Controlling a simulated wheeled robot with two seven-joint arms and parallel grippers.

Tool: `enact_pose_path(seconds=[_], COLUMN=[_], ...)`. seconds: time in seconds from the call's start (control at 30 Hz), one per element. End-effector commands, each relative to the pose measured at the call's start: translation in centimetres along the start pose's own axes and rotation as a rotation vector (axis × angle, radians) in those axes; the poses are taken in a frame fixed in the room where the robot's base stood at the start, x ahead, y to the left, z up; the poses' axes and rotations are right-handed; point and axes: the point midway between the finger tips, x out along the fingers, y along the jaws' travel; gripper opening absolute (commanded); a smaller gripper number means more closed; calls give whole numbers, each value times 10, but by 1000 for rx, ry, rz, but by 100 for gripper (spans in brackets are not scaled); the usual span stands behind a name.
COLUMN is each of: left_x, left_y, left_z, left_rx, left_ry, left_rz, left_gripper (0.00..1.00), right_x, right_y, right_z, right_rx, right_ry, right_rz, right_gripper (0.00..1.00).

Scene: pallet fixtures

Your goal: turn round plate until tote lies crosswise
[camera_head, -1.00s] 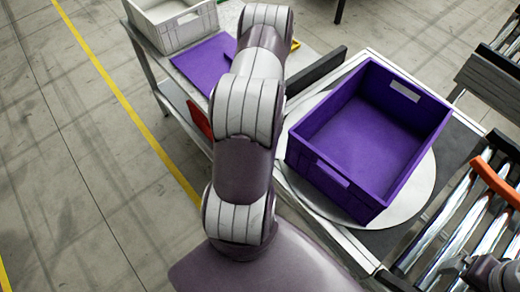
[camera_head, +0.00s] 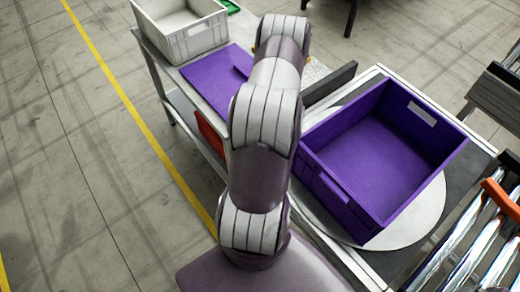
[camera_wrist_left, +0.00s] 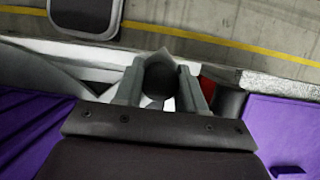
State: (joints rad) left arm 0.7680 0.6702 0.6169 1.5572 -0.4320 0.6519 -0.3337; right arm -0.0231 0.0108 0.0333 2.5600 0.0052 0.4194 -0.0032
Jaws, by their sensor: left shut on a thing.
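The purple tote (camera_head: 385,155) is open, empty and upright on the pale round plate (camera_head: 425,215), its long sides slanting across the frame in the head view. In the left wrist view part of the tote (camera_wrist_left: 30,130) shows at the left edge, with a pale strip of the plate near it. My left gripper (camera_wrist_left: 161,88) is shut on a dark rounded knob (camera_wrist_left: 160,80) between its two fingers. Whether the knob joins the plate is hidden. In the head view my left arm hides this gripper. My right gripper is not in view.
A table left of the plate bears a grey bin (camera_head: 180,25) and a flat purple panel (camera_head: 218,88). A dark bar (camera_head: 330,82) lies between table and plate stand. A roller conveyor (camera_head: 465,245) with an orange part (camera_head: 500,198) stands at right.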

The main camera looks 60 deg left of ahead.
Motion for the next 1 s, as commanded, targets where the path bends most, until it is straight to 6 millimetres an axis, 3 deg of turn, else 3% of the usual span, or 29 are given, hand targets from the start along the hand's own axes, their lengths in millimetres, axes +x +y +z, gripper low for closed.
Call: enact_pose_path(seconds=[0.03, 0.07, 0.1, 0.13, 0.47, 0.57, 0.87, 0.9, 1.0], left_x=[-5, -5, -5, -5, -8, -25, -103, -118, -130], left_y=[-5, -5, -5, -5, -3, -4, -4, -4, -4], left_z=[-4, -4, -4, -4, -3, -4, -4, -1, -1], left_rx=[1, 1, 0, 0, -1, -1, 0, 1, 1], left_ry=[15, 15, 15, 15, 11, 12, 14, 11, 10], left_rz=[-13, -14, -13, -13, -9, -11, -10, -8, -8], left_gripper=[0, 49, 62, 65, 65, 65, 65, 65, 65], right_x=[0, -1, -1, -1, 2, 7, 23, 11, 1], right_y=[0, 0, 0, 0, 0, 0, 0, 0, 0], right_z=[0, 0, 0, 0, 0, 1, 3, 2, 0], right_rx=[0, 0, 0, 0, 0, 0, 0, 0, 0], right_ry=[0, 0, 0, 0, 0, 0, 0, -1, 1], right_rz=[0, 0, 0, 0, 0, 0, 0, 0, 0], right_gripper=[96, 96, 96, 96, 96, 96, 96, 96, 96])
